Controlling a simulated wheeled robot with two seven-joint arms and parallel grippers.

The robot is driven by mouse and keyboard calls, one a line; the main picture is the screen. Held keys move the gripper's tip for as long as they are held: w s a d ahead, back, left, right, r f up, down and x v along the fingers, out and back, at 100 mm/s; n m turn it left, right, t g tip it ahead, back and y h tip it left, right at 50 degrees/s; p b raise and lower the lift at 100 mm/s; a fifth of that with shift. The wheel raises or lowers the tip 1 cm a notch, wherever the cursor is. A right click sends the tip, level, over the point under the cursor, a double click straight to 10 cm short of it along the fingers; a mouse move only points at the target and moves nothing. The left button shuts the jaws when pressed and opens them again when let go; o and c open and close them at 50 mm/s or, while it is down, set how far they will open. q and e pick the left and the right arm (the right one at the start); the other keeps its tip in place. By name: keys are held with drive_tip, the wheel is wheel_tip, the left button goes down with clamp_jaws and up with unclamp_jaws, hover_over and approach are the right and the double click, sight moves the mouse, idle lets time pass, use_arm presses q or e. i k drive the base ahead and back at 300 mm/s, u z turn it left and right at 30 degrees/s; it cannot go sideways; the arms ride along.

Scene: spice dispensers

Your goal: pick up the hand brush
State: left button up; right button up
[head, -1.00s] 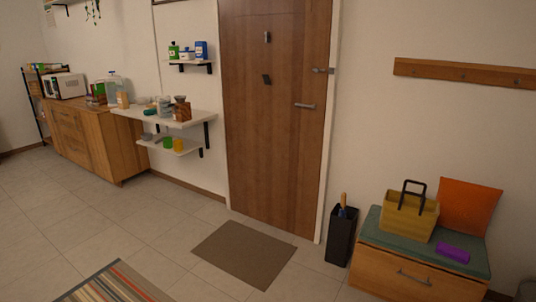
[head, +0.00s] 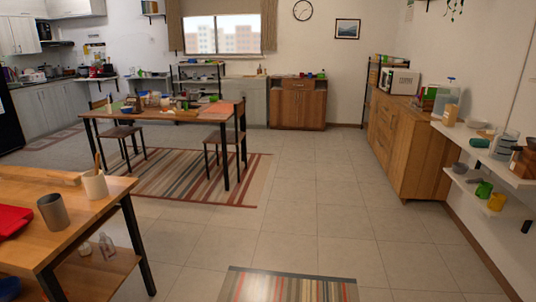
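I cannot make out a hand brush in the head view. Many small items on the dining table (head: 190,117), the sideboard and the wall shelves are too small to tell apart. Neither of my grippers is in view.
A near wooden table at lower left bears a grey cup (head: 53,213), a white pot (head: 95,185) and a red object (head: 12,221). A wooden sideboard (head: 405,150) and wall shelves (head: 505,168) line the right. Tiled floor (head: 315,200) in the middle is clear, with striped rugs (head: 262,180).

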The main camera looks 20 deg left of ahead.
sight(72, 179)
drive_tip(key=u, duration=1.1)
drive_tip(key=i, duration=2)
drive_tip(key=u, duration=0.5)
